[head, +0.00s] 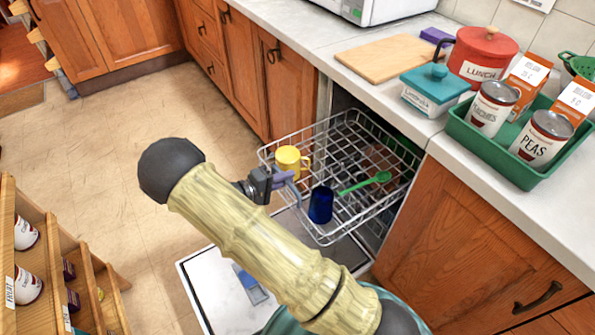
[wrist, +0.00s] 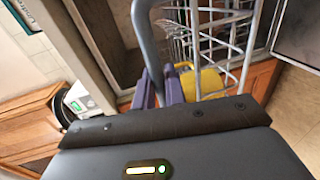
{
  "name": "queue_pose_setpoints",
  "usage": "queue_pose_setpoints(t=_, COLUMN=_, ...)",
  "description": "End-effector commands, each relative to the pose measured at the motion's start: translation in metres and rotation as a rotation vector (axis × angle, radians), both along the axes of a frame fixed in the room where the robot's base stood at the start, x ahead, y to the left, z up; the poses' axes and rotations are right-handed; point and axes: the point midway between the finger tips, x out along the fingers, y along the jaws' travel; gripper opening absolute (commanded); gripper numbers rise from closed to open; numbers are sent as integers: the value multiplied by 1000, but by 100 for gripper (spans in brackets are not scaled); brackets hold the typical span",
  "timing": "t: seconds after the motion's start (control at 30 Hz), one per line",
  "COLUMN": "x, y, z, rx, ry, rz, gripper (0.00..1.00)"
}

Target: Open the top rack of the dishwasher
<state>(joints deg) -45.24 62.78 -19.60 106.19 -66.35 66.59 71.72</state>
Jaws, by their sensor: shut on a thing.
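The top rack (head: 330,237) of the dishwasher is a white wire basket, slid out well past the counter front. It holds a yellow mug (head: 290,158), a dark blue cup (head: 320,205) and a green spoon (head: 365,184). My gripper (head: 284,178) is at the rack's front edge, shut on the rack's grey handle (wrist: 146,38). In the wrist view the handle passes between the purple fingers (wrist: 157,90), with the rack wires (wrist: 205,45) and the yellow mug (wrist: 203,84) behind. The dishwasher door (head: 205,285) is folded down below the rack. My arm hides part of the door.
Wooden cabinets (head: 480,235) flank the dishwasher. The counter above holds a cutting board (head: 393,58), a teal box (head: 436,85), a red lunch canister (head: 484,58) and a green tray (head: 490,155) with cans. A wooden shelf (head: 85,270) stands lower left. The floor (head: 110,130) between is clear.

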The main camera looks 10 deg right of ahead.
Motion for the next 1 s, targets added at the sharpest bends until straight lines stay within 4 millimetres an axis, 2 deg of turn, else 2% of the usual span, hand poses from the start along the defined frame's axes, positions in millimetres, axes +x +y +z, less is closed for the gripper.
queue_pose_setpoints(t=0.1, x=-2, y=6, z=-1, rx=0, ry=2, rz=0, gripper=0)
queue_pose_setpoints(t=0.47, x=-3, y=7, z=-1, rx=0, ry=2, rz=0, gripper=0)
queue_pose_setpoints(t=0.5, x=-3, y=7, z=-1, rx=0, ry=2, rz=0, gripper=20)
queue_pose_setpoints(t=0.57, x=-3, y=7, z=-1, rx=0, ry=2, rz=0, gripper=30)
queue_pose_setpoints(t=0.87, x=-2, y=7, z=0, rx=0, ry=1, rz=1, gripper=30)
queue_pose_setpoints(t=1.0, x=-5, y=16, z=2, rx=0, ry=-1, rz=3, gripper=30)
